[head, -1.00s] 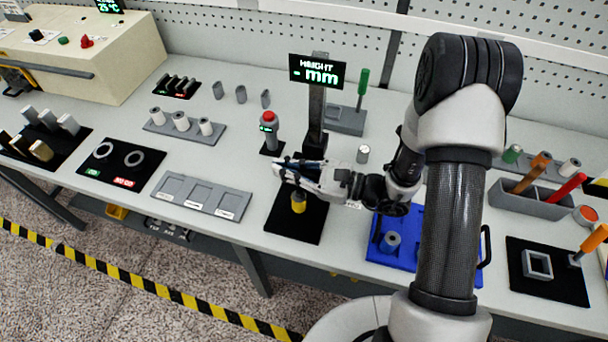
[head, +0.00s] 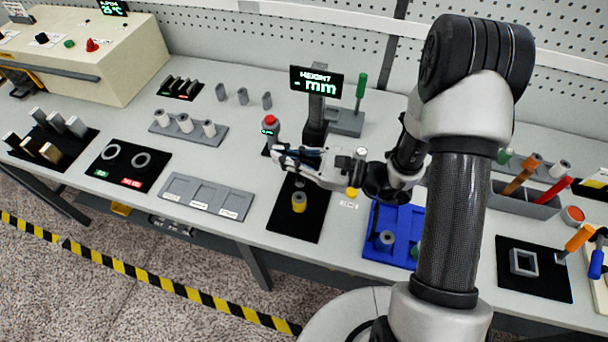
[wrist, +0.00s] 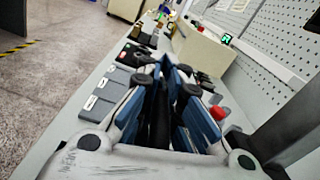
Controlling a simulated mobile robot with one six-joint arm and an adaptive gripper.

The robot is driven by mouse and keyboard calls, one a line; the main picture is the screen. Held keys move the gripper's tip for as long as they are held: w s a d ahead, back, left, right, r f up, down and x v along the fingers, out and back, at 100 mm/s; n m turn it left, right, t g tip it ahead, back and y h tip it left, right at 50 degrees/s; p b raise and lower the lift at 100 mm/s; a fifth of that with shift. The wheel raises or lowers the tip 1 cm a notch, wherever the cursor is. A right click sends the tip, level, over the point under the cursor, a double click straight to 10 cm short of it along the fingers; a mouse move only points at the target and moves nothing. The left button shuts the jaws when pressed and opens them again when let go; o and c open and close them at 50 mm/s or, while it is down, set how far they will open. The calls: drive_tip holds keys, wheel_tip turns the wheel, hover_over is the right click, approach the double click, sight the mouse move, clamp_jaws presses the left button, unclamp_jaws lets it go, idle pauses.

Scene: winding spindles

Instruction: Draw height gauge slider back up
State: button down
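The height gauge has a dark upright column (head: 316,108) with a display (head: 316,80) at its top reading "HEIGHT - mm". Its black slider (head: 314,136) sits on the column, partly hidden by my gripper. My gripper (head: 279,154) is beside the column, well above the black base (head: 294,225). In the wrist view, its blue-padded fingers (wrist: 175,105) lie close on either side of a dark part, apparently the slider's arm.
A red-topped post (head: 270,130) stands close by the fingers on the left. A grey three-pocket tray (head: 207,196) lies left of the base, and a blue fixture (head: 385,245) lies right of it.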

wheel_tip(320, 180, up, 9)
drive_tip(key=p, duration=0.6)
idle(0.6)
drive_tip(key=shift+w, duration=0.1)
drive_tip(key=c, duration=2.1)
unclamp_jaws()
drive_tip(key=shift+c, duration=0.2)
drive_tip(key=o, duration=0.5)
drive_tip(key=shift+f, duration=0.1)
drive_tip(key=shift+v, duration=3.55)
